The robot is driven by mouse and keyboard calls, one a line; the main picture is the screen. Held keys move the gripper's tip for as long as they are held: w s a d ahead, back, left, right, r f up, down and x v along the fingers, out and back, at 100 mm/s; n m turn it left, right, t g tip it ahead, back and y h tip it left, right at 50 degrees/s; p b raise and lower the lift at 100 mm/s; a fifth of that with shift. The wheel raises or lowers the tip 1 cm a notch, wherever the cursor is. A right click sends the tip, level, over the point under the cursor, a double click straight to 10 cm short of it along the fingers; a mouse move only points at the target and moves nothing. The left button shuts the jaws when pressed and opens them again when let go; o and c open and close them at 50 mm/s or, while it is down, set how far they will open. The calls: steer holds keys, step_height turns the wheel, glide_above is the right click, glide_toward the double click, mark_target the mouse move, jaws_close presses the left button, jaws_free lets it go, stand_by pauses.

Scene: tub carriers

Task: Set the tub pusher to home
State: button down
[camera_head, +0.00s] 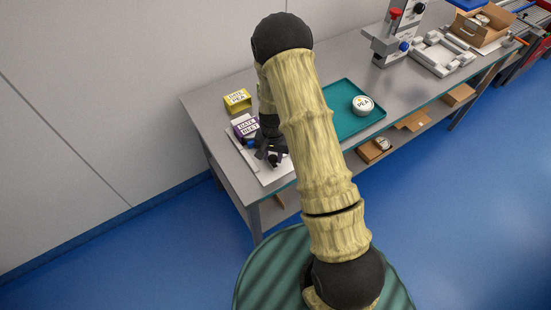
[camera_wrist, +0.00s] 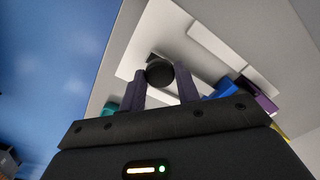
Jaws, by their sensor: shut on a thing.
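The tub pusher seems to be the white plate assembly (camera_head: 270,179) at the near left end of the grey table. It has a round black knob (camera_wrist: 160,70), seen in the wrist view. My gripper (camera_head: 273,158) is low over this assembly. In the wrist view the fingers of my gripper (camera_wrist: 161,88) stand on both sides of the knob, shut on it. A blue part (camera_wrist: 222,89) is beside it on the right. My arm and gripper hide much of the assembly in the head view, so the pusher's exact position along its travel cannot be told.
A purple label box (camera_head: 246,127) and a yellow label box (camera_head: 237,98) stand behind the assembly. A teal tray (camera_head: 344,127) holds a white tub (camera_head: 362,105) marked PEA. A grey press with a red knob (camera_head: 395,14) stands further right, near an open carton (camera_head: 481,28).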

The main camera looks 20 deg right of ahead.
steer(key=shift+d, duration=0.15)
steer(key=c, duration=1.1)
jaws_free()
steer(key=shift+s+d, duration=0.1)
steer(key=shift+d, duration=0.05)
steer(key=shift+c, duration=0.2)
steer(key=shift+o, duration=0.6)
steer(key=shift+s, duration=0.1)
steer(key=shift+s+a, duration=0.15)
steer(key=shift+a, duration=0.2)
steer(key=shift+d+r, duration=0.15)
steer(key=shift+r, duration=0.65)
step_height(320, 180, up, 16)
steer(key=b, duration=0.3)
steer(key=shift+f, duration=0.1)
